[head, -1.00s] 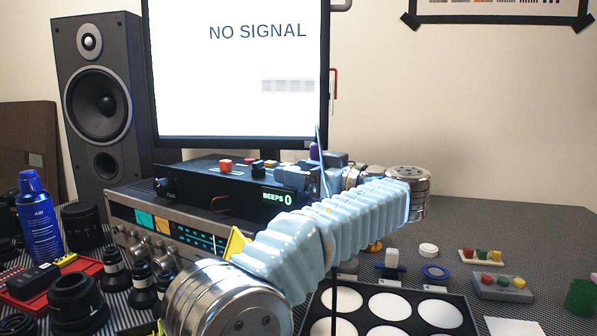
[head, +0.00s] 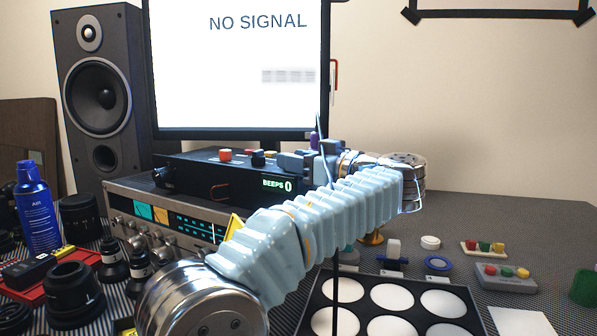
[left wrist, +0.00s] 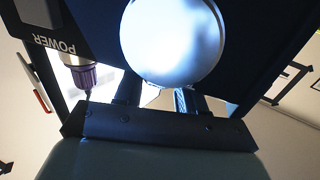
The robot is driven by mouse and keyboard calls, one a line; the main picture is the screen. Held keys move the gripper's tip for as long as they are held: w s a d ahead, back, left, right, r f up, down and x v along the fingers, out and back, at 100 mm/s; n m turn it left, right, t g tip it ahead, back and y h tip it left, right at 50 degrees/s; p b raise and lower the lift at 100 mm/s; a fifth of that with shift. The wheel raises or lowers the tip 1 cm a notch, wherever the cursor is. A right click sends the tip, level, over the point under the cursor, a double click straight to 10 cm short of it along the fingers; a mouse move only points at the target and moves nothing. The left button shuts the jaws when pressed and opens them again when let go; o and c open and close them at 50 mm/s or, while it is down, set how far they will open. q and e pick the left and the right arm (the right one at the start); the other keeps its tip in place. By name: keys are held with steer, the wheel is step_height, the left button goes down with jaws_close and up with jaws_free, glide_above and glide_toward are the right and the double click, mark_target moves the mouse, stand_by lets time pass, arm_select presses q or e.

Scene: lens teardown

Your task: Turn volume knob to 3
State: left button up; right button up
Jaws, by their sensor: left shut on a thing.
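A black box (head: 228,194) with a green "BEEPS 0" display stands on a silver receiver; red and dark knobs show along its top. My left gripper (head: 290,158) is over the right end of that top, partly hidden by its own wrist. In the left wrist view my left gripper (left wrist: 160,98) is shut on a pale round knob (left wrist: 172,38) whose near face fills the top middle. I cannot read any number or pointer mark on it. An upside-down "POWER" label and a purple-tipped part (left wrist: 88,75) show beside it. My right gripper is not in view.
The silver receiver (head: 150,215) sits below the box. A monitor (head: 235,65) stands behind, a speaker (head: 103,100) at left. Lenses and a blue air can (head: 36,208) crowd the left. A black tray with white discs (head: 385,303) lies at front right.

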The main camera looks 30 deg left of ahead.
arm_select(q)
steer(key=o, duration=1.1)
steer(key=shift+c, duration=0.2)
steer(key=v, duration=1.4)
steer(key=shift+s+a, duration=0.1)
steer(key=shift+s, duration=0.05)
